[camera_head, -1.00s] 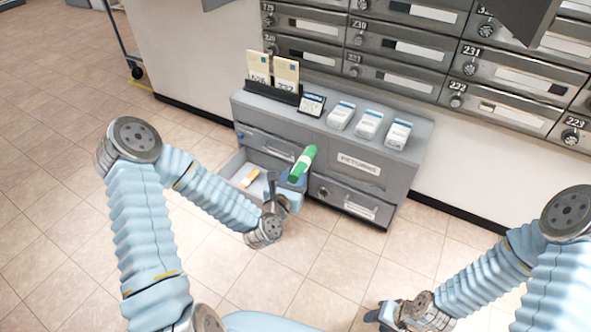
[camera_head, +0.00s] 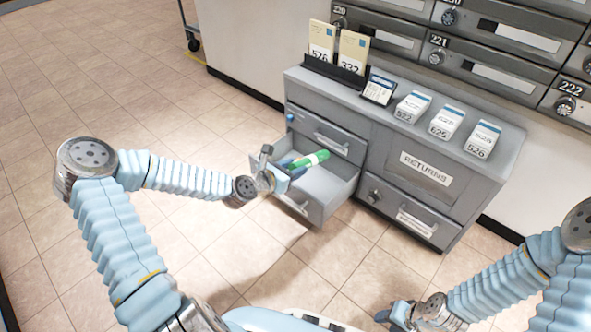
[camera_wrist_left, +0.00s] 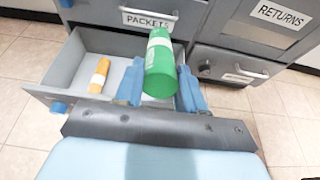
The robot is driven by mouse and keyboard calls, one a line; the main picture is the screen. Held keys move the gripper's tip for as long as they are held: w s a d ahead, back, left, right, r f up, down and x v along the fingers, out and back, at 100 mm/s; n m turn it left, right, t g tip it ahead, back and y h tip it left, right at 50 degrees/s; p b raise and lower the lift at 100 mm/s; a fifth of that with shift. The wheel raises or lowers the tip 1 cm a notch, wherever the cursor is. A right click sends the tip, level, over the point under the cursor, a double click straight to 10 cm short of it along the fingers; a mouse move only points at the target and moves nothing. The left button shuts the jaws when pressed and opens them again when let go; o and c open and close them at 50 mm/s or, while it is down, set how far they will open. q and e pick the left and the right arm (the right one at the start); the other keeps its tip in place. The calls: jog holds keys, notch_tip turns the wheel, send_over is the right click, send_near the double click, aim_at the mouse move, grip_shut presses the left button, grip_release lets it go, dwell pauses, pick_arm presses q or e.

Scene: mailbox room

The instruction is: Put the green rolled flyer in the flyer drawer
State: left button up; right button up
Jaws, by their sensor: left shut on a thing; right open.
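The green rolled flyer (camera_head: 308,160) has a white band around it. My left gripper (camera_head: 283,171) is shut on it and holds it over the open lower-left drawer (camera_head: 335,190) of the grey cabinet. In the left wrist view the green rolled flyer (camera_wrist_left: 160,66) sits between the two blue fingers, above the drawer (camera_wrist_left: 60,75). An orange roll with a pale band (camera_wrist_left: 99,76) lies inside that drawer. The open drawer's own label is not readable. My right gripper (camera_head: 392,313) is open and empty at the bottom right, away from the cabinet.
A shut drawer labelled PACKETS (camera_wrist_left: 148,20) is above the open one. The RETURNS panel (camera_head: 426,168) and another shut drawer (camera_head: 408,212) are to the right. Bundled letters (camera_head: 446,122), a small display (camera_head: 379,89) and a card holder (camera_head: 336,70) stand on top. Mailboxes line the wall.

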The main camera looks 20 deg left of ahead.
pick_arm(q)
jog(key=w+d+f+b, duration=0.2)
jog(key=w+f+b, duration=0.4)
jog(key=f, duration=0.4)
jog(key=shift+w+d+f, duration=0.25)
jog(key=shift+w+d, duration=0.1)
jog(key=shift+w, duration=0.2)
jog(key=o, duration=1.1)
